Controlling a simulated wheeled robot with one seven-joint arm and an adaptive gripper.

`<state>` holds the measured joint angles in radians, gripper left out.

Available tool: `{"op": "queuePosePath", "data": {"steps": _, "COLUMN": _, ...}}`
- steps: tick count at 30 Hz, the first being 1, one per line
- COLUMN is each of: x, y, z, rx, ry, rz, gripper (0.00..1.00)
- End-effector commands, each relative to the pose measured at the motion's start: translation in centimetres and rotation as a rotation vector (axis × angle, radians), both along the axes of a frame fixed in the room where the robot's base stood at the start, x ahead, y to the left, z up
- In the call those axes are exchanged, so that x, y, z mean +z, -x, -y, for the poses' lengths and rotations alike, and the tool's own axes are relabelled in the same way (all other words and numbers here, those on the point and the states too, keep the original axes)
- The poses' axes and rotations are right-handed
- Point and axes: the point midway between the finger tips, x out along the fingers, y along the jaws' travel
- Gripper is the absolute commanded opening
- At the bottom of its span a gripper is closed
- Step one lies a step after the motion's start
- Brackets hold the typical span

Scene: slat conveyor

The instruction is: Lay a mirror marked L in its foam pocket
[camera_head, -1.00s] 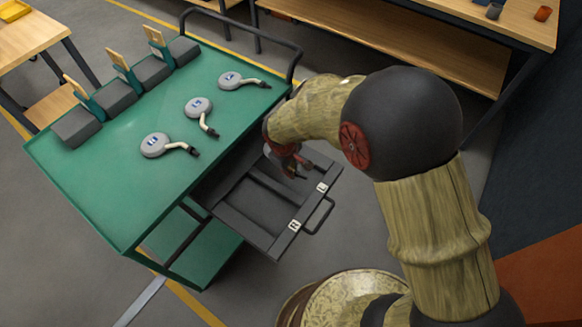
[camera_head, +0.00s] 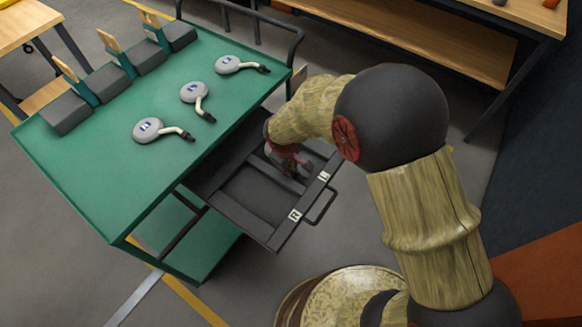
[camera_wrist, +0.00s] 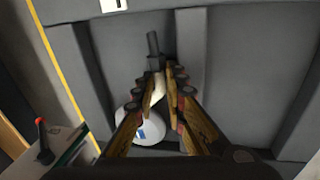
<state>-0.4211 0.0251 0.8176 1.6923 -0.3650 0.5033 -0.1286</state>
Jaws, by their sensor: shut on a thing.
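My gripper (camera_wrist: 160,82) is shut on the pale stalk (camera_wrist: 158,92) of a mirror. Its round grey-white head (camera_wrist: 152,128) with a blue mark lies partly behind the fingers; the letter is not readable. Its dark stalk end points away toward the drawer front. The mirror is over or in a foam pocket of the open drawer (camera_head: 246,226), on the side of the farther label (camera_head: 323,176); I cannot tell whether it touches the bottom. In the head view my gripper (camera_head: 296,166) hides most of it. The nearer pocket (camera_head: 255,193), by the R label (camera_head: 295,215), is empty.
Three more mirrors (camera_head: 148,130), (camera_head: 194,92), (camera_head: 229,65) lie on the green cart top (camera_head: 90,170). Dark grey blocks with wooden tags (camera_head: 67,113) line its far left edge. A drawer handle (camera_head: 322,207) juts out in front. A wooden bench stands behind.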

Motion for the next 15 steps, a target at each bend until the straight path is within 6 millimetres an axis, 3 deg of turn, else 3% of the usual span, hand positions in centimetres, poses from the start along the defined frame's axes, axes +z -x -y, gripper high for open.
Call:
{"op": "queuePosePath", "data": {"steps": 6, "x": -0.06, "y": 0.06, "z": 0.01, "rx": 0.0, "ry": 0.0, "rz": -0.001, "gripper": 0.0}}
{"op": "queuePosePath", "data": {"steps": 7, "x": -0.07, "y": 0.06, "z": 0.01, "rx": 0.0, "ry": 0.0, "rz": -0.001, "gripper": 0.14}}
{"op": "queuePosePath", "data": {"steps": 15, "x": -0.12, "y": 0.12, "z": 0.04, "rx": 0.0, "ry": 0.001, "rz": -0.002, "gripper": 0.3}}
